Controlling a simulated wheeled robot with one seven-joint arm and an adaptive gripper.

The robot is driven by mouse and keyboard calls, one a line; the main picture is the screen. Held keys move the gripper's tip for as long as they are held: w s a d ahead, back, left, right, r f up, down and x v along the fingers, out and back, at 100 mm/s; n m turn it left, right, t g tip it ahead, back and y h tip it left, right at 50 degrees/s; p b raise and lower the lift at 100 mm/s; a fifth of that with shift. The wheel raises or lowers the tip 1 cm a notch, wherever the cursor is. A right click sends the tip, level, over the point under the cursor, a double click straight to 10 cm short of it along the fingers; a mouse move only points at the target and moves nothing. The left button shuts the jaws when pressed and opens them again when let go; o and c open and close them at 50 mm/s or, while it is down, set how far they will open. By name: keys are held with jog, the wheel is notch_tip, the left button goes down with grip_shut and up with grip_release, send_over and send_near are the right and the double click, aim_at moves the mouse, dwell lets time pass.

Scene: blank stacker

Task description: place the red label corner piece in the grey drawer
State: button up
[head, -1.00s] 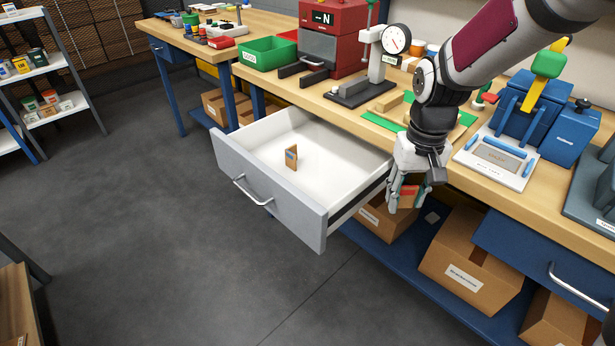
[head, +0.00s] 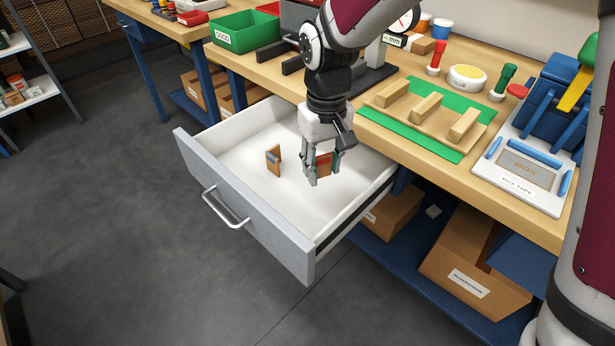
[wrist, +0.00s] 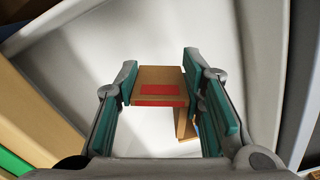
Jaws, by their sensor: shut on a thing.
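My gripper (head: 322,168) is shut on the red label corner piece (head: 323,163), a brown cardboard piece with a red patch. The wrist view shows the same corner piece (wrist: 160,87) between the two teal finger pads. The grey drawer (head: 240,210) is pulled out, with a white inside, and my gripper hangs over the right part of it. I cannot tell how high the piece is above the drawer floor. Another brown corner piece with a blue-grey label (head: 273,160) stands in the drawer, left of my gripper. It is partly hidden behind the held piece in the wrist view.
The wooden bench (head: 400,150) runs behind the drawer. On it are a green mat (head: 390,128) with a wooden rack, a green bin (head: 245,32) and a box tape tray (head: 517,170). Cardboard boxes (head: 470,250) sit on the shelf below. The drawer's front left floor is clear.

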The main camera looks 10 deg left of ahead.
aim_at(321, 204)
notch_tip(321, 204, down, 8)
jog(key=shift+f+b, duration=0.15)
jog(key=shift+b, duration=0.7)
jog(key=shift+f, duration=0.15)
jog(key=o, duration=0.8)
jog(key=shift+c, duration=0.2)
notch_tip(321, 204, up, 12)
jog(key=p, duration=0.2)
jog(key=shift+p, duration=0.4)
jog(key=shift+r, duration=0.2)
